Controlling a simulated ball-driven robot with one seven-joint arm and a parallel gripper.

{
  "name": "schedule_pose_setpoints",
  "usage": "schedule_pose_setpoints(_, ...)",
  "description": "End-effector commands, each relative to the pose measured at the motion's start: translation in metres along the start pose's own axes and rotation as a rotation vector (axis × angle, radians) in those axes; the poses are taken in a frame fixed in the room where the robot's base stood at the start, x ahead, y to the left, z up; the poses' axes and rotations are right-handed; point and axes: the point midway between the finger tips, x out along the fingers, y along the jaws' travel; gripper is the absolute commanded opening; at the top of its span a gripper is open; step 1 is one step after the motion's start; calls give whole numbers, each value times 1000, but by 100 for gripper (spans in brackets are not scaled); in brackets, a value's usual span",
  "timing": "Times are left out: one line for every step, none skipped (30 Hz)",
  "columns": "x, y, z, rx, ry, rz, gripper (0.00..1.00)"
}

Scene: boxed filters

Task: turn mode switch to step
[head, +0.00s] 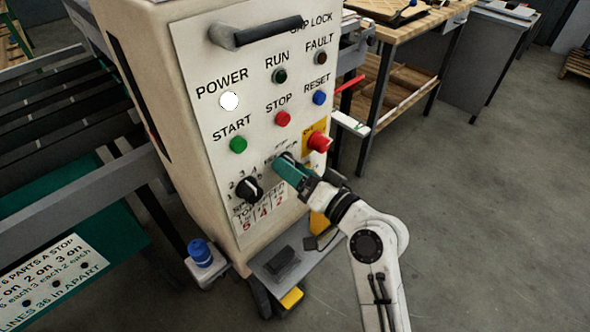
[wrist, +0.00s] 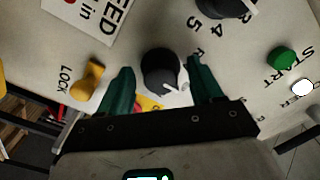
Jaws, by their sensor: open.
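The mode switch, a black round knob with a white pointer mark, shows in the wrist view (wrist: 158,68) between my fingers. Its pointer mark is toward the lower right of that picture. My gripper (wrist: 162,72) is open, with one teal finger on each side of the knob. I cannot tell whether either finger touches it. In the head view my gripper (head: 284,168) is at the lower part of the control panel (head: 215,165) and hides most of the knob. The position labels around the knob are mostly covered, so I cannot read which one it points at.
A numbered black knob (head: 247,190) sits just left of my gripper. The red emergency button (head: 319,142) on yellow is close at upper right. The green start button (head: 238,145) and red stop button (head: 282,118) are above. A yellow lock knob (wrist: 90,77) is beside one finger.

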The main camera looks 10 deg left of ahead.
Motion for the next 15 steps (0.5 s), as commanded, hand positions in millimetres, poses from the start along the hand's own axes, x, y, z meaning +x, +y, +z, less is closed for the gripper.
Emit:
schedule_pose_setpoints(-2, 1, 0, 0, 1, 1, 65)
schedule_pose_setpoints(-4, 1, 0, 0, 1, 1, 65)
schedule_pose_setpoints(-7, 1, 0, 0, 2, 1, 65)
schedule_pose_setpoints(-11, 2, 0, 0, 2, 1, 65)
schedule_pose_setpoints(-15, 2, 1, 1, 1, 2, 65)
schedule_pose_setpoints(-21, 2, 1, 1, 2, 2, 65)
schedule_pose_setpoints(-27, 2, 1, 0, 2, 2, 65)
schedule_pose_setpoints(-33, 3, 1, 0, 2, 3, 65)
schedule_pose_setpoints(-41, 3, 1, 1, 3, 4, 65)
schedule_pose_setpoints(-47, 3, 1, 0, 3, 3, 65)
schedule_pose_setpoints(-53, 3, 2, 1, 2, 3, 65)
schedule_pose_setpoints(-61, 3, 1, 1, 3, 3, 65)
schedule_pose_setpoints(-66, 3, 1, 0, 3, 3, 65)
schedule_pose_setpoints(-72, 3, 2, 1, 2, 3, 65)
schedule_pose_setpoints(-78, 2, 1, 0, 3, 2, 65)
